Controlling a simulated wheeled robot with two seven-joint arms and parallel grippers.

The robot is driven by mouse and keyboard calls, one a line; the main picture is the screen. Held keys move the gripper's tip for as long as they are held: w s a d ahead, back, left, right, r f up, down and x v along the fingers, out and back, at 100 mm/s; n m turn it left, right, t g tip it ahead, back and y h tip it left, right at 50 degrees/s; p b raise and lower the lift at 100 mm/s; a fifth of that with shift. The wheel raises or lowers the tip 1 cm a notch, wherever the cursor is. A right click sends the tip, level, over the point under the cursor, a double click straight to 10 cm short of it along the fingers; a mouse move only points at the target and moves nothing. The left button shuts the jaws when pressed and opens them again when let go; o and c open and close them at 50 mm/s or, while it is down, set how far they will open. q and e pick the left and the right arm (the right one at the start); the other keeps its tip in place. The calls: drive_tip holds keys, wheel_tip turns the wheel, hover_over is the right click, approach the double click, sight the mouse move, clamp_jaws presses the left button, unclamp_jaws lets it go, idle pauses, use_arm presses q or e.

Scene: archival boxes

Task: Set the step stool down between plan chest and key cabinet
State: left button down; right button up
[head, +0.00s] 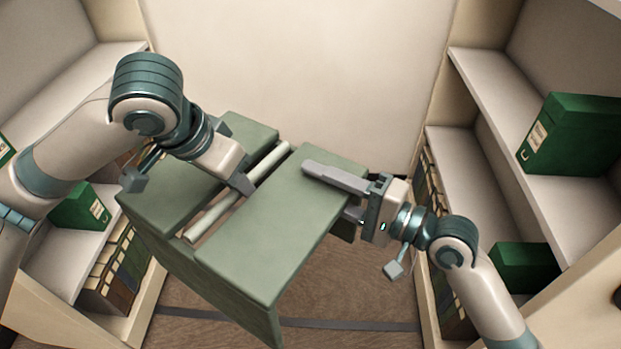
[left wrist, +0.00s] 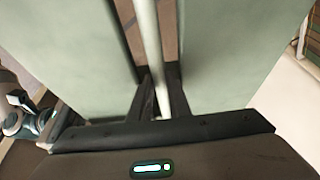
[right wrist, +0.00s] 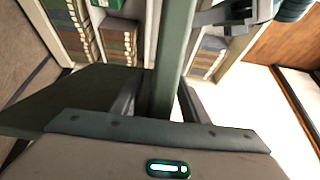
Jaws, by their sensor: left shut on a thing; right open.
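The step stool (head: 285,225) is a green piece with two broad flat panels and a pale rod (head: 212,217) between them. It is tilted and held above the floor in the head view. My left gripper (head: 243,184) is shut on the rod, which runs between its fingers in the left wrist view (left wrist: 150,50). My right gripper (head: 330,188) is open at the stool's right edge, one finger above the panel, the other partly hidden below. In the right wrist view a green stool part (right wrist: 172,70) lies between its fingers. I cannot make out a plan chest or key cabinet.
Shelving with green boxes (head: 572,135) stands close on the right. More shelves with a green box (head: 80,207) and binders (head: 112,270) stand on the left. A pale wall (head: 300,60) closes the back. Brown floor (head: 350,285) with a dark strip shows below the stool.

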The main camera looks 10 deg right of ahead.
use_arm(q)
drive_tip(key=shift+r, duration=0.1)
use_arm(e)
drive_tip(key=shift+x, duration=0.9)
clamp_jaws()
idle(0.7)
use_arm(q)
drive_tip(key=c, duration=1.6)
unclamp_jaws()
use_arm(e)
drive_tip(key=shift+r, duration=0.15)
use_arm(q)
drive_tip(key=shift+o, duration=0.2)
drive_tip(key=v, duration=1.2)
